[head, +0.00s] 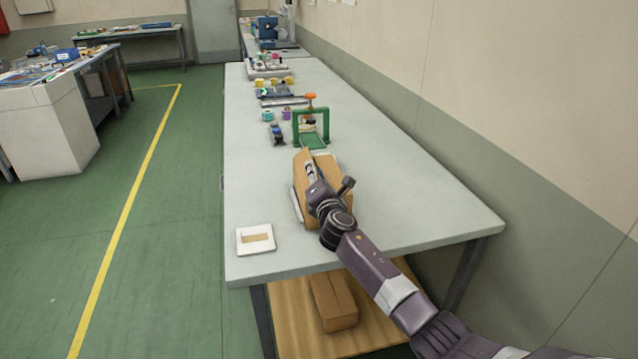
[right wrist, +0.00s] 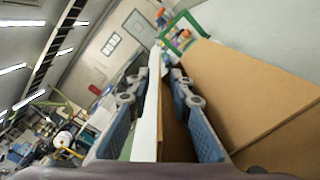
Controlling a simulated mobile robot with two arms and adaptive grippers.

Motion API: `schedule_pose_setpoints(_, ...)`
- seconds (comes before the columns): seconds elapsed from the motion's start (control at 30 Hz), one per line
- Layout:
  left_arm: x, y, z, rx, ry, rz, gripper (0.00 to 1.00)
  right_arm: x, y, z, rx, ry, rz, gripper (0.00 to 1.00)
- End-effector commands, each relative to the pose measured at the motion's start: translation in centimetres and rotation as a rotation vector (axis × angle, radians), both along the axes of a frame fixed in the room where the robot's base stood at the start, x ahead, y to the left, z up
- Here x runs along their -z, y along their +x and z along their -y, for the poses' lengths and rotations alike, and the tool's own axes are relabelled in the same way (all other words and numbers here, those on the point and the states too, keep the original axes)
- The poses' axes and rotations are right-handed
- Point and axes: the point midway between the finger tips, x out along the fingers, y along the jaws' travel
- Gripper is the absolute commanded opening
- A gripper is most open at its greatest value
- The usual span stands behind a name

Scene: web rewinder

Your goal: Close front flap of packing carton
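The packing carton (head: 343,205) is brown cardboard and stands near the front end of the grey table. A pale upright panel (head: 298,206) shows along its left side. My right gripper (head: 311,172) is over the carton and hides part of its top. In the right wrist view, the two blue fingers (right wrist: 158,78) are apart. A thin panel (right wrist: 151,112), white on one side and brown on the other, stands between them; I cannot tell whether they touch it. A broad brown cardboard face (right wrist: 240,95) lies to their right. My left gripper is not in view.
A green frame with an orange knob (head: 310,122) stands just behind the carton. A white square tray (head: 256,239) lies at the table's front left corner. A brown box (head: 333,302) sits on the wooden shelf below. The wall runs along the right.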

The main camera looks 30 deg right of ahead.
Motion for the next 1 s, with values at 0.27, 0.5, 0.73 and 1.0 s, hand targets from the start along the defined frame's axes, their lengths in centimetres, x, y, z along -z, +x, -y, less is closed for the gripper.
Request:
schedule_pose_setpoints(0.27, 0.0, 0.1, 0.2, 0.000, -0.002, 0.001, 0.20, 0.1, -3.8, -1.2, -0.003, -0.002, -0.002, 0.20)
schedule_pose_setpoints(0.5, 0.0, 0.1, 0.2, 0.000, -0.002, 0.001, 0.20, 0.1, -7.6, -2.4, -0.004, -0.002, -0.002, 0.20)
schedule_pose_setpoints(0.73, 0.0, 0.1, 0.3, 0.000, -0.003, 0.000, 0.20, 0.1, -10.1, -3.1, -0.002, 0.000, -0.002, 0.20)
schedule_pose_setpoints(1.0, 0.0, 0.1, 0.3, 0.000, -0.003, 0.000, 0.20, 0.0, -10.8, -3.3, -0.002, -0.001, -0.001, 0.20)
